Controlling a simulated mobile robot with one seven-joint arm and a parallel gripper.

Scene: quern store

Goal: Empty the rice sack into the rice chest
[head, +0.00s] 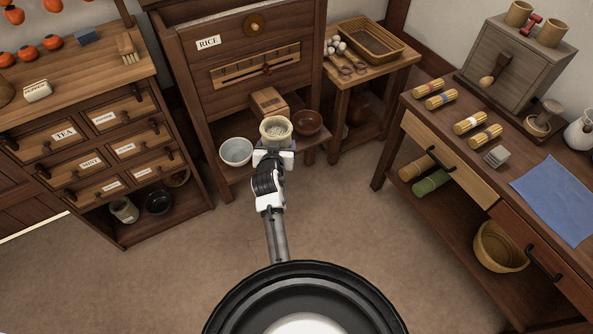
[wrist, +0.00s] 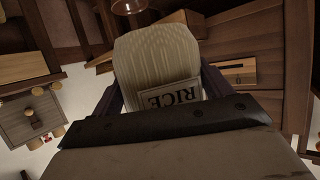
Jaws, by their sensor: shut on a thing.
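The rice sack (head: 276,128) is a small pale beige bag. Its top faces the head camera and shows whitish grain inside; it looks about upright. My gripper (head: 273,155) is shut on it and holds it in front of the rice chest. In the wrist view the sack (wrist: 160,65) sits between my fingers (wrist: 160,90), its RICE label upside down in the picture. The rice chest (head: 225,85) is a tall dark wooden cabinet at the back, with a RICE label, a round brass disc and a slotted gauge. Its top is cut off by the frame edge, so I cannot tell whether it is open.
A wooden box (head: 270,102), a grey bowl (head: 236,151) and a red-brown bowl (head: 308,122) are at the chest's low ledge, close to the sack. A drawer cabinet (head: 85,110) stands left, a small table (head: 395,62) and workbench (head: 450,135) right. The floor between is clear.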

